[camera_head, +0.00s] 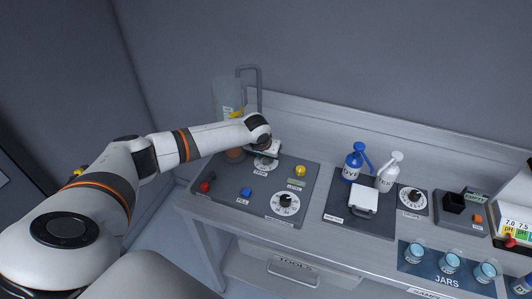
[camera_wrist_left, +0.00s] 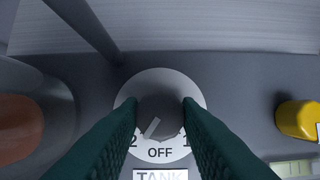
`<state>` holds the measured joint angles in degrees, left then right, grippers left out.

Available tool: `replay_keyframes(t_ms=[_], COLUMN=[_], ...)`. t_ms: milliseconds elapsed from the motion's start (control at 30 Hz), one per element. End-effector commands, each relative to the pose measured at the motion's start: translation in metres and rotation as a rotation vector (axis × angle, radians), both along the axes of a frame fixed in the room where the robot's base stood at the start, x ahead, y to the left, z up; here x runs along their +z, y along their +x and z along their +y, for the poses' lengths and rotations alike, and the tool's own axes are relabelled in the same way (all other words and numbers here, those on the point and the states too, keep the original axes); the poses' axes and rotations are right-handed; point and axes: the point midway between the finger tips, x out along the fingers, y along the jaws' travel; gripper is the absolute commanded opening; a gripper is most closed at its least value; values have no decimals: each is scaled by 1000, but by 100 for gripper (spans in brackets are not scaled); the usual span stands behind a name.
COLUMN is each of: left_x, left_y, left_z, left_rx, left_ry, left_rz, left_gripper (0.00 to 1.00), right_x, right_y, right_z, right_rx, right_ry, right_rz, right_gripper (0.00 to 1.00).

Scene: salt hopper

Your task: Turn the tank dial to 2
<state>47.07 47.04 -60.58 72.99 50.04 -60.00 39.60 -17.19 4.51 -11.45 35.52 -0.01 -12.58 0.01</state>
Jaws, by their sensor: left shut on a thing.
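The tank dial (camera_wrist_left: 160,82) is a white disc with a dark round knob (camera_wrist_left: 160,118), over a "TANK" label (camera_wrist_left: 160,174). The disc shows 2 at lower left, OFF at the bottom and 1 at lower right. The knob's pale mark points down and left, between OFF and 2. My left gripper (camera_wrist_left: 160,115) is shut on the knob, one dark finger on each side. In the head view my left gripper (camera_head: 262,147) hides the knob, and part of the dial's white disc (camera_head: 265,164) shows below it. My right gripper is not in view.
A yellow knob (camera_wrist_left: 298,120) sits right of the dial, and a reddish-brown round thing (camera_wrist_left: 20,122) sits left. The panel also holds a second dial (camera_head: 285,204), a blue button (camera_head: 246,192) and a red knob (camera_head: 206,186). Bottles (camera_head: 354,162) and jars (camera_head: 449,261) stand further right.

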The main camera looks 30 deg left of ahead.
Motion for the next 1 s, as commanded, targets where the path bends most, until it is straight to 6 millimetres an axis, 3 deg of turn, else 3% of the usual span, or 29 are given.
replay_keyframes(t_ms=[400,933,967,1000], left_x=[1,1,1,1], left_y=[1,1,1,1], left_z=[2,2,2,2], left_rx=[-181,-205,-205,-204], left_ry=[0,2,2,2], left_rz=[-2,-3,-3,-3], left_gripper=[8,8,35,42], right_x=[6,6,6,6], right_y=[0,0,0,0], right_z=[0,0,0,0], right_rx=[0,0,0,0], right_ry=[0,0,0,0], right_rz=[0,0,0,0], right_gripper=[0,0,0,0])
